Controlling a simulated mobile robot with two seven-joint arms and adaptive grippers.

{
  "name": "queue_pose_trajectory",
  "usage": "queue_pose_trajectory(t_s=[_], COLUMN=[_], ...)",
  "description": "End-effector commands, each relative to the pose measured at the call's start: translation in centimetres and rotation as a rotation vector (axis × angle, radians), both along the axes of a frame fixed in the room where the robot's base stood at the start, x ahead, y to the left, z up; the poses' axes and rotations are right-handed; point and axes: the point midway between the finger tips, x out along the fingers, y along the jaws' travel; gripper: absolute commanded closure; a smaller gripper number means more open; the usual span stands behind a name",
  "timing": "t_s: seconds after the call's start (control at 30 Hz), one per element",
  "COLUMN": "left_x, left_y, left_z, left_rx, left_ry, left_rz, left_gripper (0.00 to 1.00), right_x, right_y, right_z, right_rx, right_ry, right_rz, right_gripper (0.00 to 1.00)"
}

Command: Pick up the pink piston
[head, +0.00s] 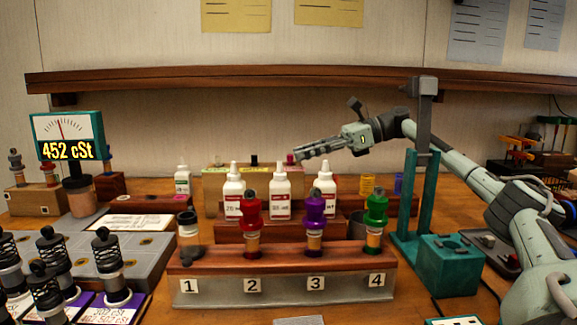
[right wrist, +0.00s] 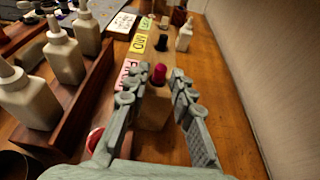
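The pink piston (head: 290,159) stands at the right end of a wooden block (head: 212,184) behind the white bottles. In the right wrist view the pink piston (right wrist: 159,74) sits upright by a pink label. My right gripper (head: 298,152) reaches in from the right above that end of the block. In the right wrist view its fingers (right wrist: 156,78) are spread, with the piston's top showing between the fingertips. I see no finger contact with it. The piston's lower part is hidden in the block. My left gripper is not in view.
A black piston (right wrist: 161,43) stands farther along the block by a yellow label. White bottles (right wrist: 64,55) stand on a wooden step beside it. A teal press stand (head: 410,205) is under my right arm. The shelf (head: 250,80) runs above; bare table lies along the wall.

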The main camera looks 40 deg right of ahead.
Motion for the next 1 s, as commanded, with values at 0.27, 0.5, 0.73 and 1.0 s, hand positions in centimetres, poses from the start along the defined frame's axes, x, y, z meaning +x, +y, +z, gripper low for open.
queue_pose_trajectory(t_s=[0.27, 0.5, 0.73, 1.0], left_x=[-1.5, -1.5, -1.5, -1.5], left_y=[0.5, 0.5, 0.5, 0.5], left_z=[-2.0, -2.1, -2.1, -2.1], left_rx=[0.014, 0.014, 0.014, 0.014], left_ry=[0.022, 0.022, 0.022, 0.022], left_rz=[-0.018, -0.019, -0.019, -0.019], left_gripper=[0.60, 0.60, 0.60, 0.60], right_x=[2.3, 2.5, 2.5, 2.5], right_y=[2.7, 2.8, 2.8, 2.8], right_z=[-1.0, -1.1, -1.1, -1.1], right_rx=[-0.001, -0.001, -0.001, -0.001], right_ry=[-0.001, -0.002, -0.002, -0.002], right_rz=[0.000, 0.000, 0.000, 0.000], right_gripper=[0.77, 0.77, 1.00, 1.00])
